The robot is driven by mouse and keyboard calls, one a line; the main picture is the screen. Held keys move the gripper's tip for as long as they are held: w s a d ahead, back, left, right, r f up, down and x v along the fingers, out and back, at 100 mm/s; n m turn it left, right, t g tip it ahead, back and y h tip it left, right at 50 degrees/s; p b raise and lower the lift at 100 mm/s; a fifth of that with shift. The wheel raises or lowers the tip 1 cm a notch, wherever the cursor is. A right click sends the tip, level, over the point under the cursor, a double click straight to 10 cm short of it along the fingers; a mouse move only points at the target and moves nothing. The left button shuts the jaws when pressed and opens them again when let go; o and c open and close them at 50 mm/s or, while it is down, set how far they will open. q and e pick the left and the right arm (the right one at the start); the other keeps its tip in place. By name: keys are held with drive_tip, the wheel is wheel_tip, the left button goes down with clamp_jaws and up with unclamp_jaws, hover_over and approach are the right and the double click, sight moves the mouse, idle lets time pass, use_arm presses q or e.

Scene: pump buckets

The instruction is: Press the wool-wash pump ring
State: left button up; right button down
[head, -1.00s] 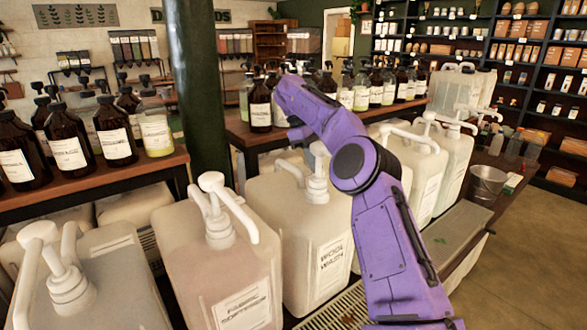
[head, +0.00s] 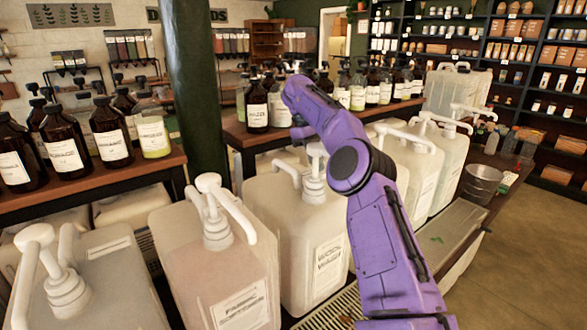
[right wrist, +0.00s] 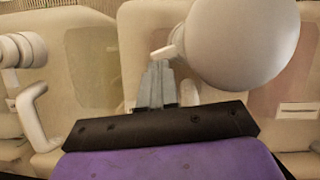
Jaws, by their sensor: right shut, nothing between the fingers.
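The wool-wash bucket (head: 306,235) is a cream jug with a "Wool Wash" label, in the middle of the head view. Its white pump (head: 315,165) stands upright on top, with the spout pointing to the left. My right gripper (head: 299,132) is above and behind this pump, mostly hidden by my purple arm. In the right wrist view, the right gripper (right wrist: 157,75) has its grey fingers shut and empty. A large round white pump head (right wrist: 240,40) is close to the camera beside the fingertips; I cannot tell if they touch. My left gripper is not in view.
A fabric softener bucket (head: 225,275) stands to the left, with another pump bucket (head: 95,285) beyond it. More white pump buckets (head: 435,160) stand to the right, partly behind my arm. A dark green pillar (head: 197,90) rises behind. A metal pail (head: 482,184) is at right.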

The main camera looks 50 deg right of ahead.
drive_tip(key=shift+s+m, duration=0.2)
drive_tip(key=shift+m, duration=0.2)
